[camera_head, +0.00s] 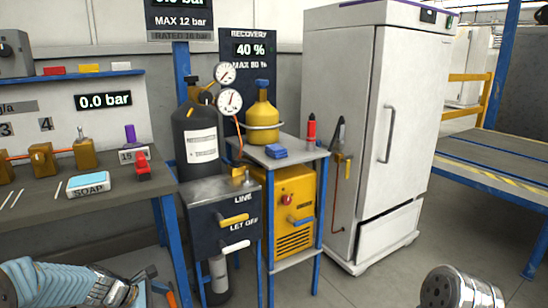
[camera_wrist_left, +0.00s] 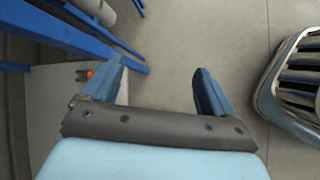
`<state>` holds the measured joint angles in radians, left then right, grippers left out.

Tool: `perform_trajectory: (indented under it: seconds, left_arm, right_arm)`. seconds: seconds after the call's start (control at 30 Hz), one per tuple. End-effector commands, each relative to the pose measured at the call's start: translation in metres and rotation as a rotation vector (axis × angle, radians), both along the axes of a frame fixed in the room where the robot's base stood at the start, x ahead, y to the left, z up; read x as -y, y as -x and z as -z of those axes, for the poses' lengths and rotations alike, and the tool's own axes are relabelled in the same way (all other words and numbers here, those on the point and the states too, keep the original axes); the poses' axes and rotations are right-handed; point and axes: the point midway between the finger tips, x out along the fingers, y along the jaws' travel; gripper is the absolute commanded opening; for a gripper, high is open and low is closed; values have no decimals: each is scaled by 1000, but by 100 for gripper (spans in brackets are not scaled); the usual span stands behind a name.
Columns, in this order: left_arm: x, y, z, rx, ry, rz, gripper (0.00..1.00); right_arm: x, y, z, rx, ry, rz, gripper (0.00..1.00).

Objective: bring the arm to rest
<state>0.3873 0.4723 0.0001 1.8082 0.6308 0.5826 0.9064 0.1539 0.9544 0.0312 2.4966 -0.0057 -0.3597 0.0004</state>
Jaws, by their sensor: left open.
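My left arm comes in at the bottom left of the head view. Its gripper (camera_head: 152,284) is low in front of the workbench (camera_head: 95,208), partly cut off by the bottom edge. In the left wrist view the two blue fingers of my left gripper (camera_wrist_left: 160,85) stand wide apart with only bare floor between them. They hold nothing. My right gripper shows in neither view.
Blue table legs (camera_wrist_left: 90,50) lie close to the left finger in the wrist view. A slatted metal object (camera_wrist_left: 298,75) is at the right. Ahead stand a black cylinder (camera_head: 197,135), a yellow machine (camera_head: 295,212) and a white cabinet (camera_head: 345,120).

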Motion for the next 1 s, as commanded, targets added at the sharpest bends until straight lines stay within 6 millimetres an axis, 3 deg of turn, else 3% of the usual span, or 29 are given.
perform_trajectory:
  seconds: [0.03, 0.2, 0.3, 0.4, 0.5, 0.63, 0.77, 1.0]
  left_arm:
    - [20, 15, 35, -20, -64, 95, 87]
    - [80, 79, 132, -5, -301, 505, 87]
    - [116, 129, 176, 53, -412, 805, 87]
    - [150, 179, 204, 151, -485, 1096, 87]
    - [176, 220, 218, 261, -518, 1327, 87]
    - [195, 252, 223, 370, -534, 1498, 87]
    - [201, 262, 223, 411, -538, 1553, 87]
    - [201, 262, 223, 412, -539, 1552, 87]
  right_arm:
    - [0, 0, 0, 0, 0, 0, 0]
    - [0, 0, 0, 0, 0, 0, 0]
    - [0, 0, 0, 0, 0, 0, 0]
    - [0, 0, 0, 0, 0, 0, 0]
    - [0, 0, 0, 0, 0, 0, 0]
    - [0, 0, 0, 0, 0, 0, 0]
    - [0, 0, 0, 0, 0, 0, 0]
    - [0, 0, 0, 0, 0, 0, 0]
